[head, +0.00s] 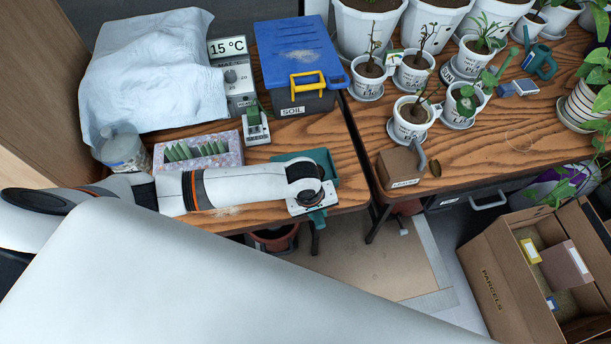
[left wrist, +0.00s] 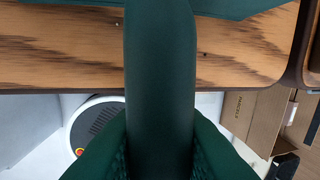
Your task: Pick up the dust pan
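The dust pan (head: 325,165) is dark green and lies near the front edge of the left wooden table, its handle reaching past the edge. My left gripper (head: 317,212) is at that handle, seen from above, and my wrist hides part of the pan. In the left wrist view the thick green handle (left wrist: 160,80) runs down the middle. My left fingers (left wrist: 160,150) press close on both its sides, and their tips are hidden behind it. The pan seems still at table level. My right gripper is not in view.
A brown block (head: 400,167) sits on the right table. A parcels carton (head: 490,285) stands at right. The floor between is mostly clear.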

